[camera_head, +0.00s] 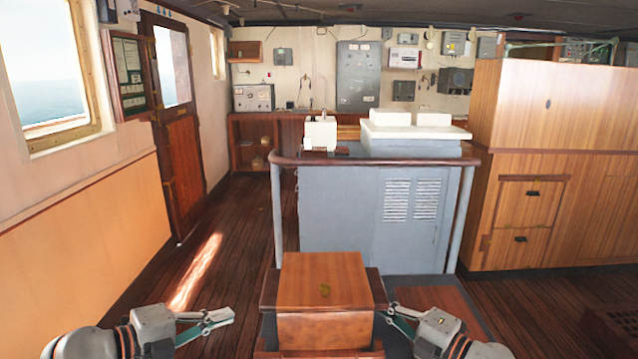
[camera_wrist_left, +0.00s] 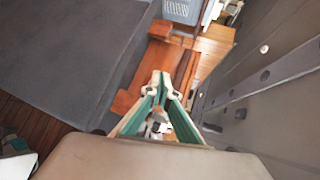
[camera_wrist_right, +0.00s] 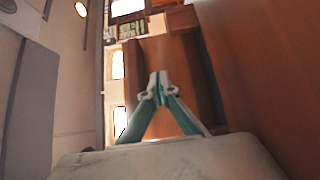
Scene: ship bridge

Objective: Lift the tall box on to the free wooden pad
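The tall wooden box (camera_head: 325,284) stands at the bottom middle of the head view, with a flat brown top and a small dark mark on it. A flat reddish-brown wooden pad (camera_head: 446,306) lies to its right on a grey surface, with nothing seen on it and its near part hidden by my right arm. My left gripper (camera_head: 232,315) is left of the box, with a gap between in the picture; its fingertips meet in the left wrist view (camera_wrist_left: 161,78). My right gripper (camera_head: 388,309) is close beside the box's right side; its tips meet in the right wrist view (camera_wrist_right: 158,82). Contact cannot be told.
Behind the box stands a grey-blue console (camera_head: 345,215) with a brown handrail (camera_head: 375,160). A wooden cabinet (camera_head: 530,160) is at the right. A dark grating (camera_head: 612,325) lies at the lower right. Open plank floor (camera_head: 215,240) runs along the left wall.

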